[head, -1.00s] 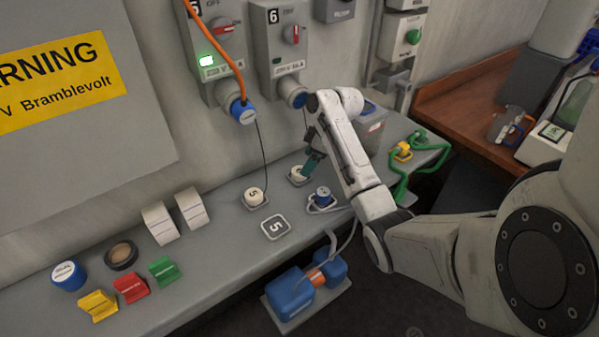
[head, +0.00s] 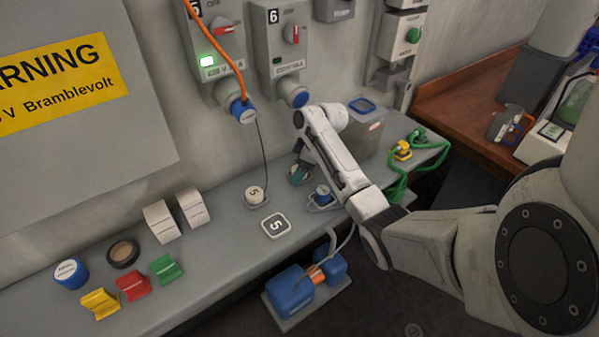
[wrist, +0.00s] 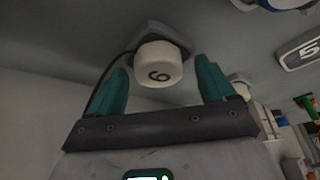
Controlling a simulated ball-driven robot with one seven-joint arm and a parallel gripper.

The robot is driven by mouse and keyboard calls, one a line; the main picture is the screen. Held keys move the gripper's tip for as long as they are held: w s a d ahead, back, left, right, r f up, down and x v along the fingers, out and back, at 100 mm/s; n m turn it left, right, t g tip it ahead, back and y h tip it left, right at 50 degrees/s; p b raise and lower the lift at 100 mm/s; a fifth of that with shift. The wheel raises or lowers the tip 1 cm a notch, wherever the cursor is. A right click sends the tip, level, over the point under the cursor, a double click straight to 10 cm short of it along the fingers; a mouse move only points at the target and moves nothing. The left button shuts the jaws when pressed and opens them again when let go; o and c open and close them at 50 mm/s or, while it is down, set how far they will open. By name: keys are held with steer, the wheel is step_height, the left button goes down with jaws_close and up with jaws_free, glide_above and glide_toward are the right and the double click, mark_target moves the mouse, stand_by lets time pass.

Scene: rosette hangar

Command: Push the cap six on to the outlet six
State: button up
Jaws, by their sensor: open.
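Cap six (wrist: 158,64) is a white round cap marked 6; in the wrist view it sits on a grey holder (wrist: 160,32) between the tips of my gripper. My gripper (head: 298,174) has teal fingers, which stand open on both sides of the cap with gaps showing. In the head view the gripper and wrist mostly hide this cap. Outlet six (head: 294,95) is the blue-rimmed socket under the grey box marked 6 (head: 280,42), on the wall above and behind my gripper.
Cap five (head: 255,194) sits on its holder to the left, by a plate marked 5 (head: 275,225). A blue plug (head: 323,194) lies just right of my gripper. A grey bin (head: 368,125) and green cable (head: 395,180) are further right. An orange cable (head: 222,45) runs to outlet five.

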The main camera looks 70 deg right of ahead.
steer(key=c, duration=1.1)
steer(key=shift+r, duration=0.1)
steer(key=shift+r, duration=0.25)
step_height(320, 180, up, 2)
steer(key=shift+b, duration=0.55)
steer(key=shift+s+a+r+p, duration=3.3)
steer(key=shift+s+a+r, duration=1.65)
steer(key=shift+r, duration=0.2)
